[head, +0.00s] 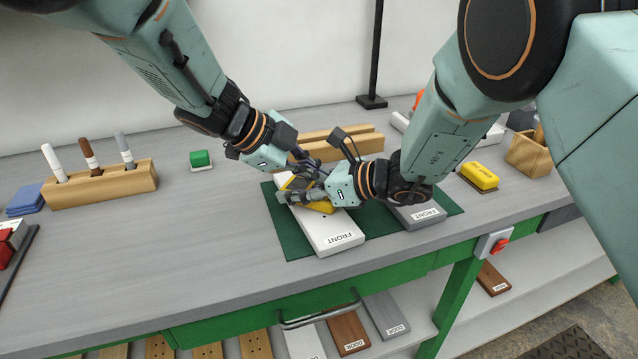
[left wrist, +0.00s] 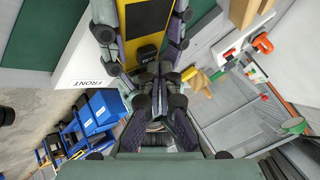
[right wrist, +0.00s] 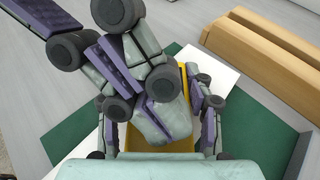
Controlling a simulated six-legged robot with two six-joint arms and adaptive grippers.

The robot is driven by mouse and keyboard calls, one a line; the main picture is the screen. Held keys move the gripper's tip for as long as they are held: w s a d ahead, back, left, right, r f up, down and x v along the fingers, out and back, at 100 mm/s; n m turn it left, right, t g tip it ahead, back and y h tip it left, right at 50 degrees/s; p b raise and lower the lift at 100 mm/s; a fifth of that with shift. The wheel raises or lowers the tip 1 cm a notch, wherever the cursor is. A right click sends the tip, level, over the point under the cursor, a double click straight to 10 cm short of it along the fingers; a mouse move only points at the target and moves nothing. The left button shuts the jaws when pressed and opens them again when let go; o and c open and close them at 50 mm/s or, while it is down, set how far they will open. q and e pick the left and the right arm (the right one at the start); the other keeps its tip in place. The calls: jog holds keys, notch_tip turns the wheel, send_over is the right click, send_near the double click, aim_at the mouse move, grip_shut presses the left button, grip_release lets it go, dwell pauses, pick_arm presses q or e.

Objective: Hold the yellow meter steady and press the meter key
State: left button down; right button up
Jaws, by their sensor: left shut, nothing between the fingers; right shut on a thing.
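The yellow meter (head: 322,207) lies over the white board on the green mat, mostly hidden by my grippers.
The white board (head: 325,236) and a grey board (head: 418,217) lie on the green mat (head: 291,240). A wooden rack with markers (head: 100,187), a green block (head: 200,158), wooden bars (head: 330,148) and a yellow block (head: 480,177) stand around.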

aim_at(315, 186)
pick_arm(q)
jog(key=shift+f, duration=0.5)
dwell(0.9)
jog(key=shift+r, duration=0.95)
jog(key=shift+r, duration=2.5)
pick_arm(e)
jog(key=o, duration=1.4)
jog(key=shift+c, duration=0.2)
